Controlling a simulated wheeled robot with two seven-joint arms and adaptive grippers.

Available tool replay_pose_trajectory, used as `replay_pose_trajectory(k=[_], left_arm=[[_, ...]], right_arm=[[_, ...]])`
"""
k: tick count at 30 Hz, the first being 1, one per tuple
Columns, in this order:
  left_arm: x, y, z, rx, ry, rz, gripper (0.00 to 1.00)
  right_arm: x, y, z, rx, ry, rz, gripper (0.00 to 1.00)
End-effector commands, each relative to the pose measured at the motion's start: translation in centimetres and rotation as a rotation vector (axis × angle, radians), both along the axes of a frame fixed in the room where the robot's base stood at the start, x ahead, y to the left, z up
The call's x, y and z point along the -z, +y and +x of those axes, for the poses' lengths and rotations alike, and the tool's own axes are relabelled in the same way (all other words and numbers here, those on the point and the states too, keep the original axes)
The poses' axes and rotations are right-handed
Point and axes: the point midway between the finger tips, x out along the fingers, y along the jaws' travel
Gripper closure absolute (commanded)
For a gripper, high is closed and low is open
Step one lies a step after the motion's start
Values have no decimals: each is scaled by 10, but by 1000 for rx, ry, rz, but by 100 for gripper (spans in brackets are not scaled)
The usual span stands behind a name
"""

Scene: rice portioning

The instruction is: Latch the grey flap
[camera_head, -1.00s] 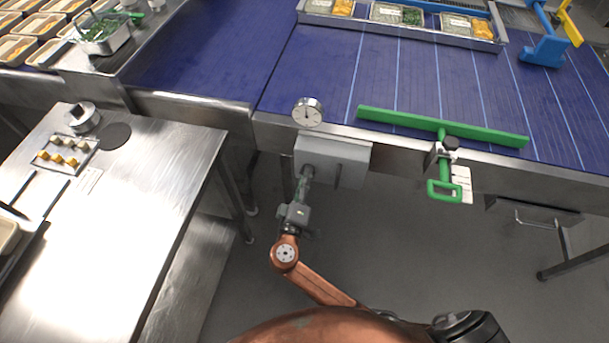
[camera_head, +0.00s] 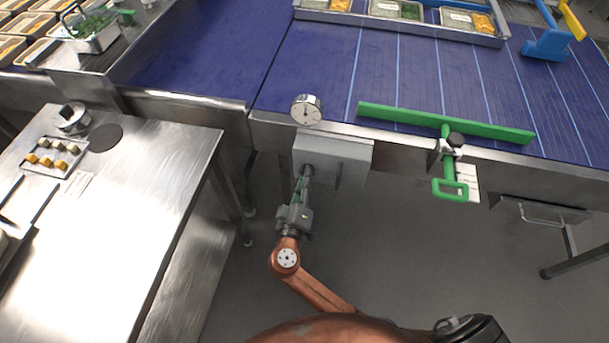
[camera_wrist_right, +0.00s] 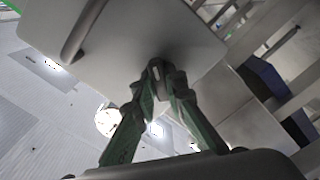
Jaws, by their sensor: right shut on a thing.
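The grey flap (camera_head: 345,148) is a box-like grey panel at the front edge of the blue conveyor, just below a round dial. My right gripper (camera_head: 306,176) is at its lower left, its green fingers pointing up to its underside. In the right wrist view the flap (camera_wrist_right: 150,35) fills the top, with a bar handle (camera_wrist_right: 84,28) at its left. There the right gripper (camera_wrist_right: 164,72) is closed on a small knob or tab at the flap's lower edge; the fingers partly hide it. Whether the flap is latched cannot be told. My left gripper is out of view.
The round dial (camera_head: 306,110) stands just above the flap. A green bar (camera_head: 400,116) with a green handle (camera_head: 450,190) is clamped on the conveyor edge to the right. A steel table (camera_head: 130,210) stands at the left. The floor below the flap is clear.

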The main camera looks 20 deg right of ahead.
Motion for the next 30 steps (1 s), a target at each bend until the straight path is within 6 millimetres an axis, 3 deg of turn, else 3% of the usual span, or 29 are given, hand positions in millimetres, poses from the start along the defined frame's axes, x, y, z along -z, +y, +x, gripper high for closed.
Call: replay_pose_trajectory(k=[17, 30], left_arm=[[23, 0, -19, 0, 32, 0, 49], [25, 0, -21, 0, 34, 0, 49]], right_arm=[[5, 0, 0, 0, -114, 179, 100], [2, 1, 0, -1, -133, 206, 100]])
